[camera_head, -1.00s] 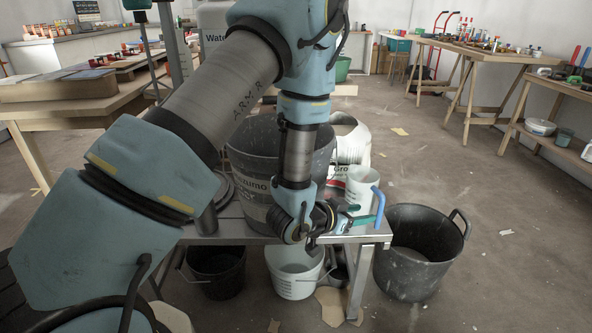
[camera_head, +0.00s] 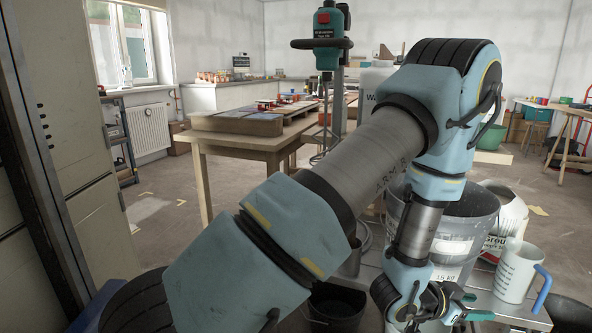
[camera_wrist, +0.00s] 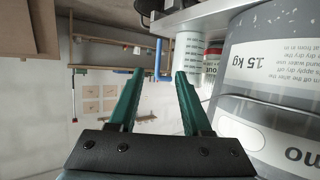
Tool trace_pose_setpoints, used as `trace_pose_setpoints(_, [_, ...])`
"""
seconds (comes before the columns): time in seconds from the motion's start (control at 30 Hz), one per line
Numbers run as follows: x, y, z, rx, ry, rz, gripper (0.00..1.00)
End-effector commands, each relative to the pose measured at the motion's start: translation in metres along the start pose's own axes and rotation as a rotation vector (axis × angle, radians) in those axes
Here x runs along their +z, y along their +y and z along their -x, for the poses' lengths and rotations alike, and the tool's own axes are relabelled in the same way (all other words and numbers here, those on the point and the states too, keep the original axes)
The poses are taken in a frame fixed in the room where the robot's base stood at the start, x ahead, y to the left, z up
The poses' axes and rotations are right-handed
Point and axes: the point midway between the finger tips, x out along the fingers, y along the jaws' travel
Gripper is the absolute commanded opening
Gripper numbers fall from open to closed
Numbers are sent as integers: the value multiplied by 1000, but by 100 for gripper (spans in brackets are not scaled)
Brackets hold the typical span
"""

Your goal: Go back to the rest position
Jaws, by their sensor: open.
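My gripper (camera_head: 474,308) is low at the right of the head view, in front of the large grey bucket (camera_head: 478,222) and left of the white measuring jug (camera_head: 514,272). In the wrist view my gripper (camera_wrist: 160,73) shows two green fingers standing apart with nothing between them. The wrist picture is upside down. The grey bucket (camera_wrist: 290,60) fills its right side, close to the fingers, and the jug (camera_wrist: 188,52) shows just past the fingertips. My arm is bent, with its elbow raised high, and it covers part of the bucket in the head view.
A metal bench (camera_head: 530,318) carries the bucket and jug. A green-topped mixer (camera_head: 325,40) stands behind. A wooden table (camera_head: 240,143) with tile stacks is at the back left. A tall cabinet (camera_head: 60,160) stands at the left edge. Open floor (camera_head: 165,225) lies between cabinet and table.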

Motion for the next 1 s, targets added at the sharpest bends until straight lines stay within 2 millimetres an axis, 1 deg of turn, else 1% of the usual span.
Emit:
trace_pose_setpoints(0.07, [-1,-3,1,-7,-3,1,49])
trace_pose_setpoints(0.37, [-2,-50,21,-114,-92,32,49])
trace_pose_setpoints(0.47, [-2,-70,32,-162,-132,50,49])
trace_pose_setpoints(0.57, [-1,-95,49,-222,-186,78,49])
trace_pose_setpoints(0.67, [0,-122,72,-292,-248,116,49])
trace_pose_setpoints(0.77, [4,-152,106,-376,-326,174,49])
trace_pose_setpoints(0.87, [9,-185,157,-483,-425,266,49])
trace_pose_setpoints(0.9, [12,-196,183,-530,-473,316,49])
trace_pose_setpoints(0.93, [15,-203,204,-564,-509,358,49])
trace_pose_setpoints(0.97, [18,-208,225,-598,-544,402,49])
trace_pose_setpoints(1.0, [22,-212,252,-636,-591,462,49])
